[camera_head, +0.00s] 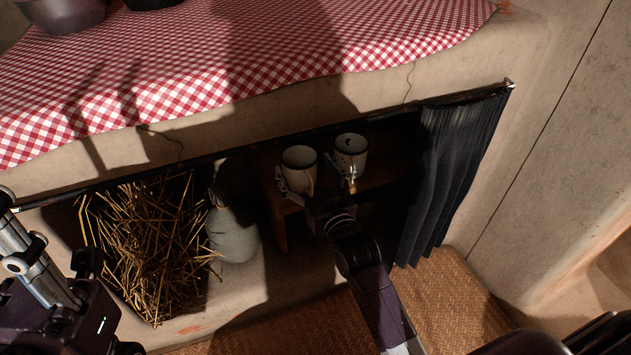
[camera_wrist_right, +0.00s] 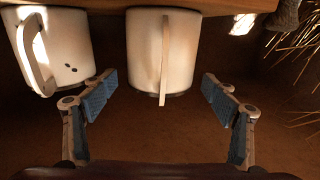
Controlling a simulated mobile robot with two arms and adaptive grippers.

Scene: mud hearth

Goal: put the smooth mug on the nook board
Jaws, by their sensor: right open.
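The plain, smooth cream mug (camera_head: 299,160) has a dark rim and stands upright on the wooden nook board (camera_head: 376,172) under the hearth. In the right wrist view, which is upside down, this mug (camera_wrist_right: 162,50) has its handle towards me. My right gripper (camera_head: 317,186) is open, with one finger to each side of the smooth mug. In the wrist view both fingertips (camera_wrist_right: 158,84) are apart from its wall. My left arm (camera_head: 40,268) shows at the lower left; I cannot make out its jaws.
A second mug (camera_head: 351,150) with dark spots stands close beside the smooth one, and also shows in the wrist view (camera_wrist_right: 58,50). A grey jug (camera_head: 234,238) and straw (camera_head: 150,240) are left of the board. A dark curtain (camera_head: 455,170) hangs at right.

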